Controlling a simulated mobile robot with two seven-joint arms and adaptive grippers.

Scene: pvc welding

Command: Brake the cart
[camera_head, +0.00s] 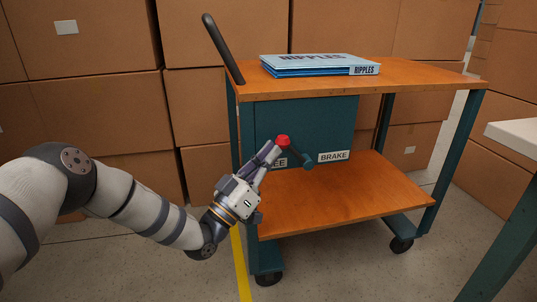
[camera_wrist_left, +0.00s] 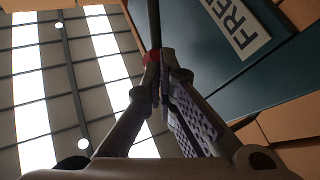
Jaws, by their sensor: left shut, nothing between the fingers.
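The cart (camera_head: 425,76) has orange wooden shelves and a teal frame. Its teal front panel (camera_head: 330,122) carries a brake lever (camera_head: 298,154) with a red knob (camera_head: 283,141). The lever leans up and left, towards the FREE side. The white BRAKE label (camera_head: 333,156) is clear on the right. The FREE label (camera_head: 280,162) is partly hidden by my left gripper (camera_head: 271,152), but shows in the left wrist view (camera_wrist_left: 237,25). My left gripper is shut and empty, its fingertips right beside the red knob. I cannot tell whether they touch. My right gripper is not in view.
A blue RIPPLES box (camera_head: 315,63) lies on the cart's top. A dark handle (camera_head: 222,48) rises at its left end. Stacked cardboard boxes (camera_head: 85,105) stand behind. A pale table (camera_head: 515,134) is at the right edge. The lower shelf (camera_head: 345,200) is bare.

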